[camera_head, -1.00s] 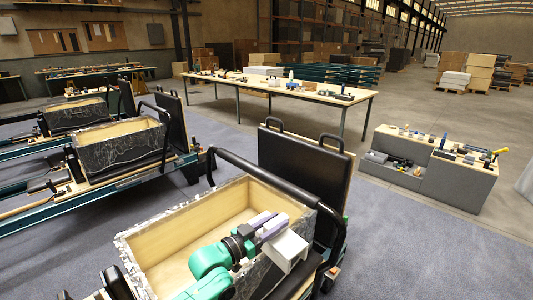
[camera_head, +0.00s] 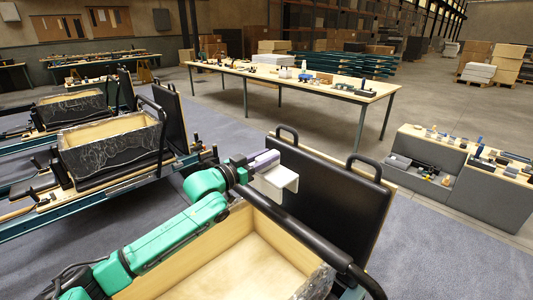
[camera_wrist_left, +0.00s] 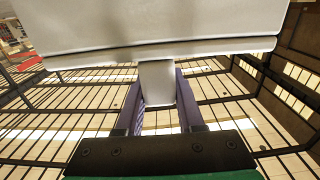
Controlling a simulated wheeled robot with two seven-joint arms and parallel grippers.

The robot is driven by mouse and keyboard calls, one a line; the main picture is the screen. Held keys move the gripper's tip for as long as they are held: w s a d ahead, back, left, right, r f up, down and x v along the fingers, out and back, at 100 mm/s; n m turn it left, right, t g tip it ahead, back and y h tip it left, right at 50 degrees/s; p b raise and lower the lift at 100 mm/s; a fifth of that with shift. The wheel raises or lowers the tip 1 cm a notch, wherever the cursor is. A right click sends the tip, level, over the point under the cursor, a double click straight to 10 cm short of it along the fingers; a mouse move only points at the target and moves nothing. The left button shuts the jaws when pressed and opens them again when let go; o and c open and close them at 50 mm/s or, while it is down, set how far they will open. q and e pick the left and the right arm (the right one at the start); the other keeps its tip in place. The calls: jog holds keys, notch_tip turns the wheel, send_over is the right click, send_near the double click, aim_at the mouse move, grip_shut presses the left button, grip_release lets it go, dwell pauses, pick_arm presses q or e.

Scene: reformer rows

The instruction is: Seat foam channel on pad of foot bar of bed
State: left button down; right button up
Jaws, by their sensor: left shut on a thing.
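My left gripper (camera_head: 264,160) has purple fingers and is shut on the white foam channel (camera_head: 276,183). In the left wrist view the fingers (camera_wrist_left: 162,108) close on a stub under the channel (camera_wrist_left: 160,28), which spans the upper picture. In the head view the channel is by the near face of the black padded board, close to the black foot bar (camera_head: 318,246) of the nearest bed. The bar slants down to the right. I cannot tell whether channel and bar touch, and the bar's pad is not clearly distinguishable. My right gripper is out of view.
The black board (camera_head: 325,200) with two loop handles stands upright just behind the channel. An open wooden box (camera_head: 180,272) lies below my left arm. A grey bench (camera_head: 458,185) with small items stands right. A long table (camera_head: 300,82) is behind.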

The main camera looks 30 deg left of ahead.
aim_at(264, 173)
pick_arm(q)
jog(key=shift+s+r, duration=0.1)
jog(key=shift+s, duration=0.05)
jog(key=shift+a, duration=0.2)
jog(key=shift+a+p, duration=0.15)
jog(key=shift+p, duration=0.5)
notch_tip(264, 173, down, 3)
jog(key=shift+r+b, duration=0.2)
jog(key=shift+b, duration=0.75)
notch_tip(264, 173, down, 3)
jog(key=shift+b, duration=0.85)
jog(key=shift+f, duration=0.35)
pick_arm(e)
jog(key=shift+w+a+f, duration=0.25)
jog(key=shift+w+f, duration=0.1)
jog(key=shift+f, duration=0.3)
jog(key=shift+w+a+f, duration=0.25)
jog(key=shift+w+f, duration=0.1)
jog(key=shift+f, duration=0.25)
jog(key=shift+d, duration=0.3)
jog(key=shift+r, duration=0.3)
